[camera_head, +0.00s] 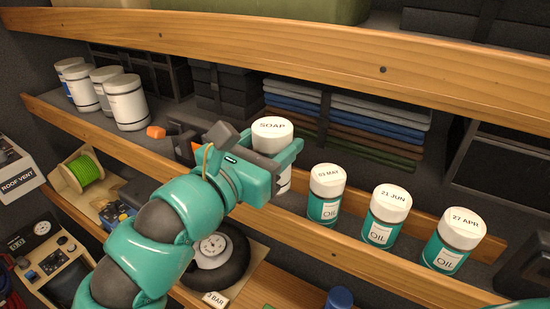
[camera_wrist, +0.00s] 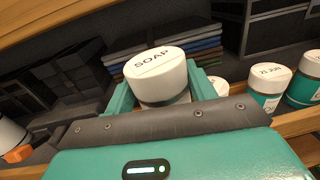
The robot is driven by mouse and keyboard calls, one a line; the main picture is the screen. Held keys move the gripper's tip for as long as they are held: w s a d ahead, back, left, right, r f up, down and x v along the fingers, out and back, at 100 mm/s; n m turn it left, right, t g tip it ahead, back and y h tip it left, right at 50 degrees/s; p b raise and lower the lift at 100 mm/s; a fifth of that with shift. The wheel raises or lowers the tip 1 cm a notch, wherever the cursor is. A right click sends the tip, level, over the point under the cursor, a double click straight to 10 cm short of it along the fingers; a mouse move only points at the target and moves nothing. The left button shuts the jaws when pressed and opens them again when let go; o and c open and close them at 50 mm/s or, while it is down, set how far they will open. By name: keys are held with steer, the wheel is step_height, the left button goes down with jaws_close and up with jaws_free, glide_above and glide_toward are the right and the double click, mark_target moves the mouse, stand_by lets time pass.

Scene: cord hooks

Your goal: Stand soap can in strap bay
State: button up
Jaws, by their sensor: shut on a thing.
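The soap can (camera_head: 272,128) is white with a lid marked SOAP. It is upright or nearly so, between the fingers of my gripper (camera_head: 282,158), at the front of the middle shelf. In the wrist view, the soap can (camera_wrist: 160,75) sits between both teal fingers; its lower part is hidden by my gripper. I cannot tell whether its base touches the shelf. No bay is plainly labelled as the strap bay. Orange pieces (camera_head: 156,132) with dark parts lie left of my gripper, partly hidden by it, and could be strap fittings.
Several white cans (camera_head: 125,102) stand at the shelf's left. Oil cans (camera_head: 326,192) stand in a row to the right. Folded cloths (camera_head: 365,120) and dark stacked boxes (camera_head: 215,88) are behind. A wooden front rail (camera_head: 95,148) edges the shelf; another board (camera_head: 300,45) is above.

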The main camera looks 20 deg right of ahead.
steer(key=shift+w+d+f+p, duration=0.3)
steer(key=shift+w+f+p, duration=0.2)
steer(key=shift+w+f, duration=0.8)
steer(key=shift+w+d+f+p, duration=0.35)
steer(key=shift+w+f+p, duration=0.3)
steer(key=shift+f, duration=1.25)
steer(key=shift+w+d+f+p, duration=0.35)
steer(key=shift+w+f, duration=0.75)
steer(key=shift+f, duration=0.5)
steer(key=shift+a, duration=0.1)
steer(key=shift+f, duration=0.15)
steer(key=o, duration=1.2)
